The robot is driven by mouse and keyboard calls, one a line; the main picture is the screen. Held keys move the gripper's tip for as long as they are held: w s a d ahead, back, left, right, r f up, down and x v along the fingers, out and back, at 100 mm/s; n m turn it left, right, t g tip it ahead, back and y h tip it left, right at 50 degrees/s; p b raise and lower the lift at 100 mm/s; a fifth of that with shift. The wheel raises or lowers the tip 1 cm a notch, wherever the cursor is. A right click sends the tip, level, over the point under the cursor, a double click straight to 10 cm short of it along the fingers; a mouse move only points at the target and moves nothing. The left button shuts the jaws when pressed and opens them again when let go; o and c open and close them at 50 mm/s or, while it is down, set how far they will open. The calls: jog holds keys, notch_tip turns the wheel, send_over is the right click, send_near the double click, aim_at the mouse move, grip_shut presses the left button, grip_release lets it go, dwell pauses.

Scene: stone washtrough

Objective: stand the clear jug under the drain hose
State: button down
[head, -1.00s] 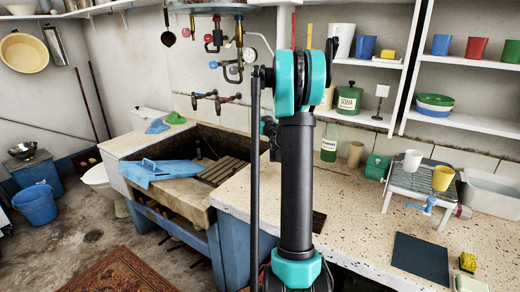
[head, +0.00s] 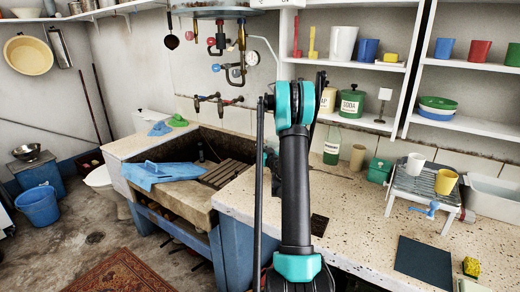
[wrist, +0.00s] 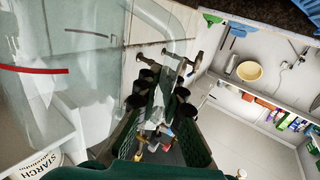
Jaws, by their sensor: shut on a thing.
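The clear jug (wrist: 85,60) fills the upper left of the wrist view, see-through with a red line on its wall. Its curved clear handle runs down between the fingers of my gripper (wrist: 165,95). The fingers are shut on the handle. The jug looks strongly tilted in this view, but its true lean is hard to tell. In the head view my arm hides the gripper and the jug. I cannot make out the drain hose for certain in either view.
A stone trough (head: 135,164) with a blue cloth (head: 160,173) lies left of my arm. On the speckled counter (head: 345,215) stand a green bottle (head: 332,146), a beige cup (head: 357,158) and a rack (head: 410,185) with two cups.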

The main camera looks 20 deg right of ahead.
jog(key=shift+f, duration=0.15)
jog(key=c, duration=1.6)
grip_release()
jog(key=shift+c, duration=0.2)
jog(key=shift+r, duration=0.2)
